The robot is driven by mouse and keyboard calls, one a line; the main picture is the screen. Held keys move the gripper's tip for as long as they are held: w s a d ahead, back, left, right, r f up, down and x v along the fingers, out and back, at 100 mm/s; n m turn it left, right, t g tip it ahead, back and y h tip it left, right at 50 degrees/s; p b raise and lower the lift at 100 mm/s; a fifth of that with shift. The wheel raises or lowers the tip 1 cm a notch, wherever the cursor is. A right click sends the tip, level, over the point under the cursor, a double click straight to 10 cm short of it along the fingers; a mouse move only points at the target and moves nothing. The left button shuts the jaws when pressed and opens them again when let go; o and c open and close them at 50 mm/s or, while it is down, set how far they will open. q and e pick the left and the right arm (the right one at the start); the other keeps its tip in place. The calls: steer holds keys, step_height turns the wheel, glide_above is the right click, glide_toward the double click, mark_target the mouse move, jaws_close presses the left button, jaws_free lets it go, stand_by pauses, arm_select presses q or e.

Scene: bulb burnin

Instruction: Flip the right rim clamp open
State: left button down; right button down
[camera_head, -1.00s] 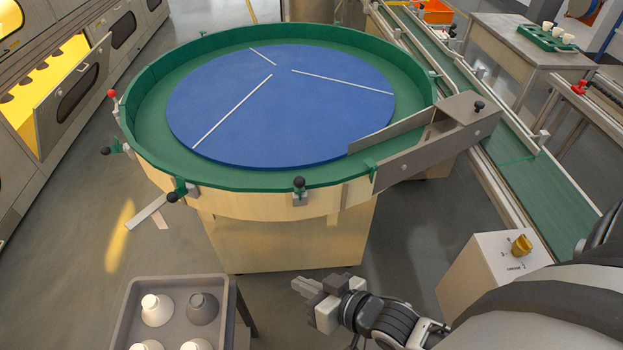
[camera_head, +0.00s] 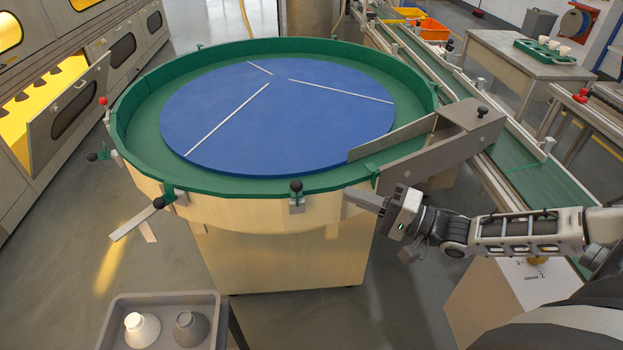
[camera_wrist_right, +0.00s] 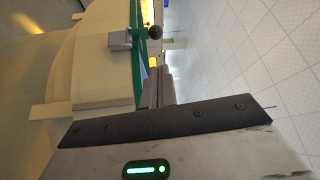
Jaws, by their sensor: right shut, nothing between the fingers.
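The right rim clamp (camera_head: 297,204) is a small grey block with a black ball knob (camera_head: 296,186), on the near rim of the round turntable (camera_head: 240,205). Its knob stands upright, just above the green rim edge. In the right wrist view the clamp's grey block (camera_wrist_right: 120,40) and black knob (camera_wrist_right: 155,32) show beyond the fingers. My right gripper (camera_head: 352,196) is shut and empty, pointing left, beside the outer wall and a short distance right of the clamp, apart from it. Its fingers also show in the wrist view (camera_wrist_right: 159,80). My left gripper is not in view.
A grey sloped chute (camera_head: 445,150) leaves the rim just behind my right gripper. Other black-knobbed clamps (camera_head: 168,196) sit farther left on the rim. A control box (camera_head: 510,300) lies below my right forearm.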

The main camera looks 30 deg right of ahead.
mark_target(296, 189)
steer(key=x, duration=1)
steer(key=shift+s+a+f, duration=0.1)
stand_by(0.3)
steer(key=shift+s+n+y, duration=0.1)
steer(key=shift+n+y, duration=0.2)
steer(key=shift+n, duration=0.1)
